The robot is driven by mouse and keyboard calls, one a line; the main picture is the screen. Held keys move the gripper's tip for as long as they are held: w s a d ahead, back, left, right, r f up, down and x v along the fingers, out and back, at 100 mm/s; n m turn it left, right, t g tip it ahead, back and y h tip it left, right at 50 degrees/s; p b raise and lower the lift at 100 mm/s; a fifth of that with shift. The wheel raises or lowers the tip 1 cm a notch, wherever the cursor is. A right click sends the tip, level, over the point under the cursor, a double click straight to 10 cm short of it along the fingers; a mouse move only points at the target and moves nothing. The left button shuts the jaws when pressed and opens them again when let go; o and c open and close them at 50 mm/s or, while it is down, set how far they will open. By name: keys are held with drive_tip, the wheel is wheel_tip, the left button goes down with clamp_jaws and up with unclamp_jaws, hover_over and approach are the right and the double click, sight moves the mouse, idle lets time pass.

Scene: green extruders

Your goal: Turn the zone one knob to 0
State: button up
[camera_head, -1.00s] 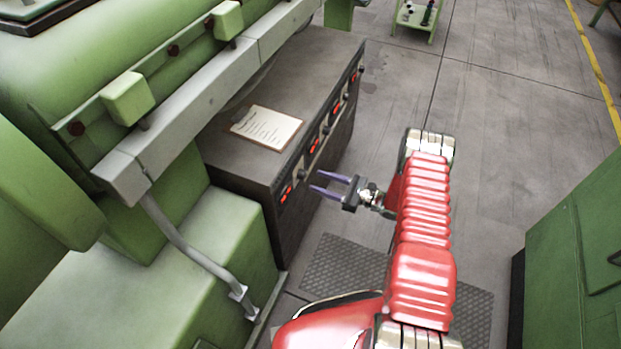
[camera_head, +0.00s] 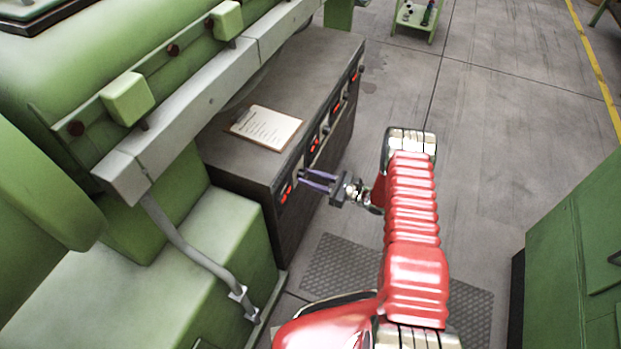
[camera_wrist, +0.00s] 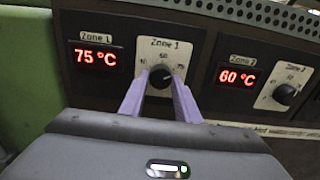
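The zone one knob (camera_wrist: 160,76) is a small black dial on a white scale plate, on the front of the dark control box. The red display (camera_wrist: 97,57) to its left reads 75 °C. My gripper (camera_wrist: 158,78) has its two purple fingers on either side of the knob, one left and one right. A narrow gap seems to show beside the knob, and I cannot tell if either finger touches it. In the head view my gripper (camera_head: 304,178) points left at the box front, and its fingertips reach the panel and hide the knob there.
The zone two display (camera_wrist: 237,77) reads 60 °C, with its own knob (camera_wrist: 285,94) to the right. A clipboard (camera_head: 264,128) lies on top of the control box. A green machine stands left; a green cabinet (camera_head: 575,265) stands right.

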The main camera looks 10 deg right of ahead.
drive_tip(key=c, duration=0.5)
drive_tip(key=shift+d, duration=0.15)
